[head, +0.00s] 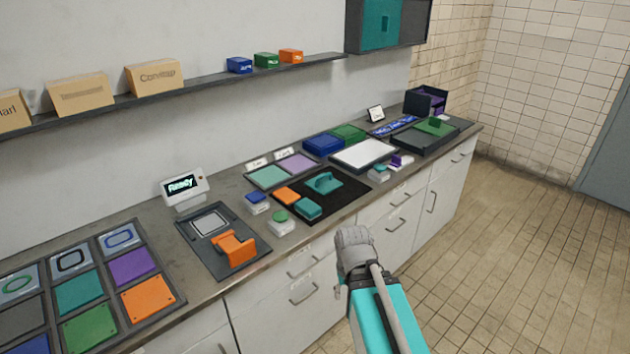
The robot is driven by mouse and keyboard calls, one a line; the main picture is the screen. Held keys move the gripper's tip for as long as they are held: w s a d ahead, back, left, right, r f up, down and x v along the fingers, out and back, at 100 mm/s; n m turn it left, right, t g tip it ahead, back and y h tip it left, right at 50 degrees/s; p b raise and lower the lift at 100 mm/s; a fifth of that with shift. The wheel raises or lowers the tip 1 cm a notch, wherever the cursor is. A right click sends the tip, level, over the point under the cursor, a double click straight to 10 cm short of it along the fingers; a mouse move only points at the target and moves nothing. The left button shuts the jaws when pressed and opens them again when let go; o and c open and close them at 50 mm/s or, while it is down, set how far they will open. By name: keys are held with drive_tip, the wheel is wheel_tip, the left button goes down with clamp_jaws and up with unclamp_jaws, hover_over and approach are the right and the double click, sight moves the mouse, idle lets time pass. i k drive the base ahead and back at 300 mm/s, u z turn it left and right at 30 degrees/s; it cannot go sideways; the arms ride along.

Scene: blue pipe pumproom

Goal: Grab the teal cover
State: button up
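A teal piece with a raised handle (324,182) lies on a black mat (345,192) on the counter. A smaller teal block (308,208) sits at the mat's front left edge. A flat teal panel (268,177) lies in a tray behind the mat, and another teal panel (80,293) is in the large tray at the left. I cannot tell which of these is the cover. My teal and grey arm shows at the lower middle, in front of the cabinets and apart from the teal pieces. I cannot make out my gripper's fingers.
An orange clamp-like fixture (234,250) and a small "Ready" display (183,186) stand left of the mat. Small lidded boxes (280,222) stand near the counter's front edge. A white-topped tray (363,154) is behind right. The tiled floor (500,240) at right is clear.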

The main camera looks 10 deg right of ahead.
sight(324, 184)
drive_tip(key=i, duration=0.95)
drive_tip(key=z, duration=0.05)
